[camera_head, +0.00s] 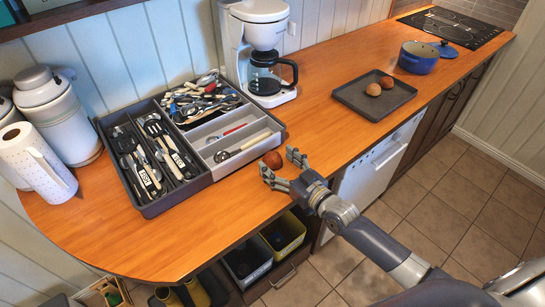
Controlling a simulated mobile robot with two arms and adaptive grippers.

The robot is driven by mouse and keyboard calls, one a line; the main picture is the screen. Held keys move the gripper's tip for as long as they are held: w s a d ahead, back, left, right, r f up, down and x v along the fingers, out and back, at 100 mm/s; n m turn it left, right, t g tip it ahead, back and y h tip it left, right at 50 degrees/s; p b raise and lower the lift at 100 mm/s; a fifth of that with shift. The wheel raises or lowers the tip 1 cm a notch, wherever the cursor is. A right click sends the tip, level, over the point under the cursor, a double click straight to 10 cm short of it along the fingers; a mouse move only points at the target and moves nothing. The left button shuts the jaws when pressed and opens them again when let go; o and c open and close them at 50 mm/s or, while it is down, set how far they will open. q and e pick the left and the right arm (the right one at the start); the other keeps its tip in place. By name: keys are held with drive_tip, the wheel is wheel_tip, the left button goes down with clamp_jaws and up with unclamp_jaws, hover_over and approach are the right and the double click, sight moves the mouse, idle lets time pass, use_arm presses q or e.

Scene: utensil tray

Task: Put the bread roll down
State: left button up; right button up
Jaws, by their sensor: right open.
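A round brown bread roll (272,160) rests on the wooden counter, just right of the utensil tray's front corner. My right gripper (279,162) reaches in from the lower right, low over the counter's front edge. Its fingers are spread open at the roll, one on each side; I cannot tell whether either finger touches it. Two similar rolls, one (373,89) and another (387,82), lie on a dark flat tray (350,100) farther along the counter. My left gripper is not in view.
A grey utensil tray (148,208) with filled compartments stands left of the roll. A coffee maker (257,30) stands behind. A blue pot (418,60) is beyond the dark tray. Bare counter (325,110) lies between the gripper and the dark tray.

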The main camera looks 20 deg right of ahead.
sight(275, 162)
drive_tip(key=shift+x, duration=0.8)
drive_tip(key=shift+s, duration=0.1)
drive_tip(key=shift+c, duration=0.2)
drive_tip(key=c, duration=0.9)
drive_tip(key=shift+o, duration=0.2)
drive_tip(key=shift+r, duration=0.45)
drive_tip(key=shift+s+a+r, duration=0.1)
drive_tip(key=shift+s+r, duration=0.1)
drive_tip(key=shift+r, duration=0.4)
drive_tip(key=shift+s+a+r, duration=0.1)
drive_tip(key=shift+s+r, duration=0.05)
drive_tip(key=shift+r, duration=0.5)
drive_tip(key=s+a, duration=0.1)
drive_tip(key=s, duration=0.3)
drive_tip(key=s+a+b, duration=0.1)
drive_tip(key=s, duration=0.4)
drive_tip(key=s+a+r+b, duration=0.1)
drive_tip(key=s+a, duration=0.1)
drive_tip(key=s, duration=0.2)
drive_tip(key=shift+s+r, duration=0.15)
drive_tip(key=shift+s, duration=0.05)
drive_tip(key=shift+s+a+r, duration=0.2)
drive_tip(key=shift+s+a, duration=0.05)
drive_tip(key=shift+s, duration=0.4)
